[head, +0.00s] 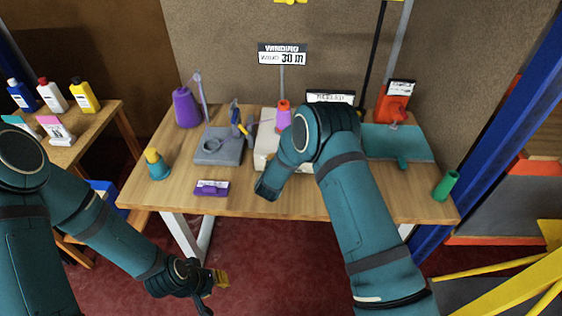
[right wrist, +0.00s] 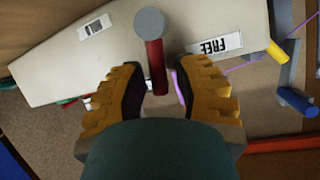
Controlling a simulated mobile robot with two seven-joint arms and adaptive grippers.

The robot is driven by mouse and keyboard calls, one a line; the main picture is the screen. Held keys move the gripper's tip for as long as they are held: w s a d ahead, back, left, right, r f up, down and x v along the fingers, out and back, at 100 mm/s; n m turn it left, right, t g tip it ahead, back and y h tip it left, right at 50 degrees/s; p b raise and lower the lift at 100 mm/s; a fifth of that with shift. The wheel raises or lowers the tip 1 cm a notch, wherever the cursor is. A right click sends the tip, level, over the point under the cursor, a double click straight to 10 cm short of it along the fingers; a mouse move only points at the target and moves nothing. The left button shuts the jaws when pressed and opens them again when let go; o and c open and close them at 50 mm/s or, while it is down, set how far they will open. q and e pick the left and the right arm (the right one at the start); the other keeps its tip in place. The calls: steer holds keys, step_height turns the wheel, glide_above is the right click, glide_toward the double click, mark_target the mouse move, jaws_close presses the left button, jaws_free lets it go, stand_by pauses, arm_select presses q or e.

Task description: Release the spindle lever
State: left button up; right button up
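The spindle lever appears to be the red bar with a grey round knob (right wrist: 154,62) in the right wrist view. It stands out from a cream machine body (right wrist: 85,62) beside a label reading FREE (right wrist: 214,46). My right gripper (right wrist: 160,98) is open, its yellow fingers on either side of the lever's line with gaps to both. In the head view my right arm hides this gripper and the lever; part of the cream body (head: 265,143) shows. My left gripper (head: 214,290) hangs low in front of the table, its fingers apart and empty.
On the table (head: 300,206) stand a purple cone (head: 186,108), a grey stand (head: 217,151), a teal cone with yellow top (head: 156,166), an orange device (head: 391,108), a teal plate (head: 405,143) and a green cylinder (head: 446,186). Bottles (head: 52,96) stand on a left side table.

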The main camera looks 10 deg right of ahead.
steer(key=shift+s, duration=0.1)
steer(key=v, duration=1.2)
